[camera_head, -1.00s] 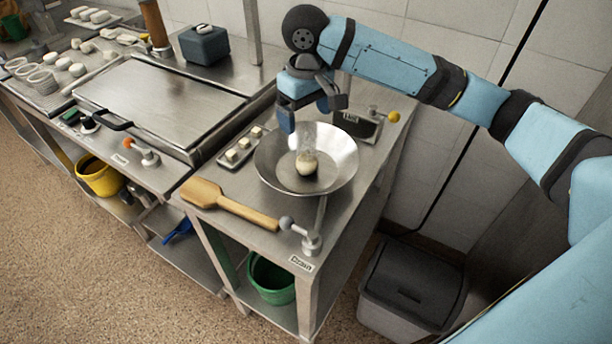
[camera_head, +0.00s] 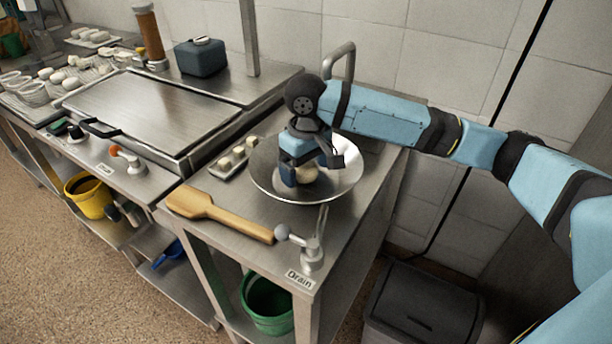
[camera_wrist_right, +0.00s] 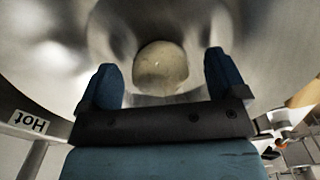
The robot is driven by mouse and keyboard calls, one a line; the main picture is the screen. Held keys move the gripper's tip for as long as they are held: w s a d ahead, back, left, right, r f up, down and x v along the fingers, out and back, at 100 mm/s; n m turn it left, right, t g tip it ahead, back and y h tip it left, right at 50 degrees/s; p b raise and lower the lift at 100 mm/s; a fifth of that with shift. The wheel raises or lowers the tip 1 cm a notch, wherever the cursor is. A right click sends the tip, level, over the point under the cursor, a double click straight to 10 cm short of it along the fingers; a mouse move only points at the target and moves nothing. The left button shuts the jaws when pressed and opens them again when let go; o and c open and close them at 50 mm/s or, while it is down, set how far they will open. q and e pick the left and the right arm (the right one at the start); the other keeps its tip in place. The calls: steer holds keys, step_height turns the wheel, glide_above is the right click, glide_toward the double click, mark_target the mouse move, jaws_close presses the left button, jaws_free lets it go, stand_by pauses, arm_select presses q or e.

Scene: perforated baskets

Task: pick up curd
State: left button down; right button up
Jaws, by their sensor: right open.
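The curd is a pale round lump (camera_head: 306,173) in the metal bowl (camera_head: 345,186) on the steel counter. In the head view my right gripper (camera_head: 312,176) reaches down into the bowl, over the curd, and partly hides it. In the right wrist view the curd (camera_wrist_right: 160,68) lies just beyond the gap between the two blue fingers (camera_wrist_right: 163,85). The right gripper is open, and I cannot tell whether a finger touches the curd. My left gripper is not in view.
A wooden paddle (camera_head: 220,217) lies at the counter's front left, near a drain valve (camera_head: 310,252). A small tray of pale pieces (camera_head: 235,160) stands left of the bowl. A metal tap (camera_head: 340,62) rises behind. A lidded steel vat (camera_head: 150,108) is further left.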

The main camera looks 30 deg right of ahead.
steer(key=shift+f, duration=0.15)
steer(key=c, duration=1)
